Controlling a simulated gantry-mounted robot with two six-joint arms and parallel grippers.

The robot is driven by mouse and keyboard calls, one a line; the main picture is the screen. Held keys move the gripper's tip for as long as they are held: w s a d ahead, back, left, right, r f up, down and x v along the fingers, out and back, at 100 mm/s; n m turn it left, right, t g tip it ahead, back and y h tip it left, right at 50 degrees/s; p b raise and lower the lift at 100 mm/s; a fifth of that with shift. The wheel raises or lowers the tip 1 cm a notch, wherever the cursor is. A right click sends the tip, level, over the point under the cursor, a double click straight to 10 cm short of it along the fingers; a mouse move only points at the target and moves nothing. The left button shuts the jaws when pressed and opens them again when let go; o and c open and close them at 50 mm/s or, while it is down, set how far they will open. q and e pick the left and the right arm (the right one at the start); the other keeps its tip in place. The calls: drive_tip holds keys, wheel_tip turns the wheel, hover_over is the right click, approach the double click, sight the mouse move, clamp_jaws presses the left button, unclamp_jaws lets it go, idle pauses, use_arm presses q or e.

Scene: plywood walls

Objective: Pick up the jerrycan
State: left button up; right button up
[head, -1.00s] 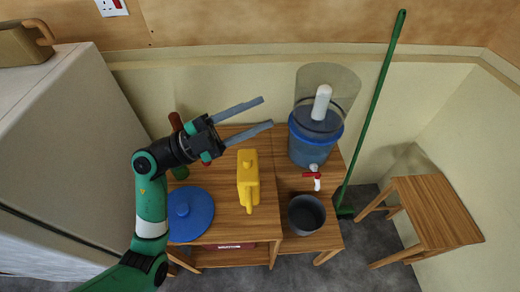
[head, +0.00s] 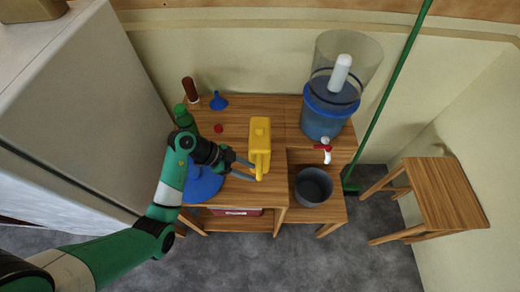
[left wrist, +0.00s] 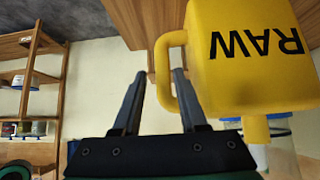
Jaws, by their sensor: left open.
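The yellow jerrycan (head: 259,132) stands on the wooden table, to the left of the water dispenser. In the left wrist view the jerrycan (left wrist: 250,55) appears upside down, with "RAW" in black letters and a loop handle on its left. My left gripper (head: 254,172) is open at the near end of the jerrycan, its fingers pointing right. In the left wrist view the left gripper (left wrist: 158,78) has one finger overlapping the handle loop; I cannot tell whether it touches. My right gripper is not in view.
A blue lid-like disc (head: 203,184) lies partly under my left arm. A green bottle (head: 184,118), a brown bottle (head: 190,89) and a blue funnel (head: 218,101) stand at the back left. The blue dispenser (head: 323,118) and dark pot (head: 313,186) stand to the right.

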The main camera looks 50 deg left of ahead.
sight(259, 174)
use_arm(q)
drive_tip(key=b+x, duration=0.1)
drive_tip(key=x, duration=0.1)
drive_tip(key=b+x, duration=0.2)
drive_tip(key=shift+w+f, duration=0.2)
drive_tip(key=shift+f, duration=0.25)
drive_tip(key=shift+w+d+f+b, duration=0.1)
drive_tip(key=shift+w+d+b, duration=0.1)
drive_tip(key=shift+b, duration=0.1)
drive_tip(key=shift+a, duration=0.1)
clamp_jaws()
drive_tip(key=shift+r, duration=0.2)
idle(0.5)
